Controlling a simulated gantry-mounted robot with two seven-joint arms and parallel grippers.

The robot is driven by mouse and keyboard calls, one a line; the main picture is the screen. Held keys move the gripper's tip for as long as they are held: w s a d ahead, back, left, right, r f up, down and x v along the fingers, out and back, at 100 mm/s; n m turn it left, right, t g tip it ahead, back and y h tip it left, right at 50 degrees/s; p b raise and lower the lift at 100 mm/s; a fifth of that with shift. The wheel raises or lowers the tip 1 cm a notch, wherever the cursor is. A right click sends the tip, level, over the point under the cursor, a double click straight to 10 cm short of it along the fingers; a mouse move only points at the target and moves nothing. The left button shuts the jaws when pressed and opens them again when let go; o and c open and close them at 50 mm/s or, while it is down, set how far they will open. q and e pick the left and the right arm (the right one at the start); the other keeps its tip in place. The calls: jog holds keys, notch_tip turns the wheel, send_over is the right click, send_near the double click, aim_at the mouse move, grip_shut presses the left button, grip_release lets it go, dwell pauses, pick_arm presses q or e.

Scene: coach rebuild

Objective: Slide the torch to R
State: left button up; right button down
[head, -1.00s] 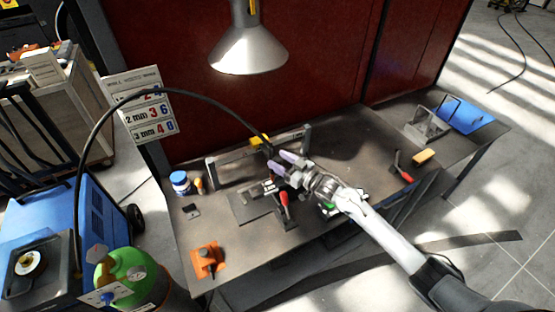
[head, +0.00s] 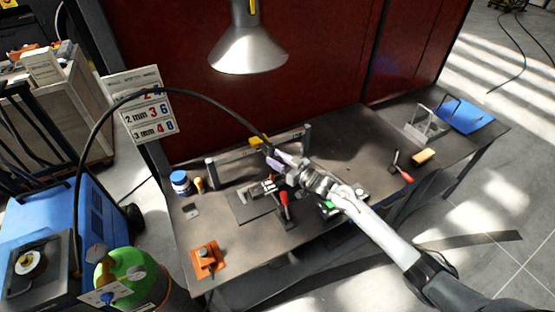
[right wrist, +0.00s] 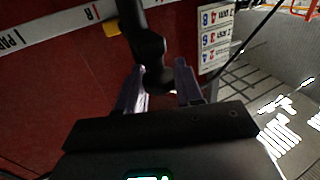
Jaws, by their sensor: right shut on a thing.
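My right gripper (head: 270,152) is at the rail over the welding bench, shut on the torch. In the right wrist view the black torch (right wrist: 152,50) is between the two fingers (right wrist: 158,88). Its hose (head: 205,100) arches left to the blue machine. My left gripper is not in view.
A clamp with a red handle (head: 284,200) stands on the bench before the rail. The bench's right middle (head: 360,135) is clear.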

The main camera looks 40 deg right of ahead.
jog(key=shift+d+r, duration=0.15)
jog(key=d, duration=0.3)
jog(key=shift+s+d, duration=0.1)
jog(key=shift+s, duration=0.2)
jog(key=c, duration=0.8)
grip_release()
jog(key=v, duration=1)
jog(key=shift+s+d, duration=0.1)
jog(key=shift+s, duration=0.25)
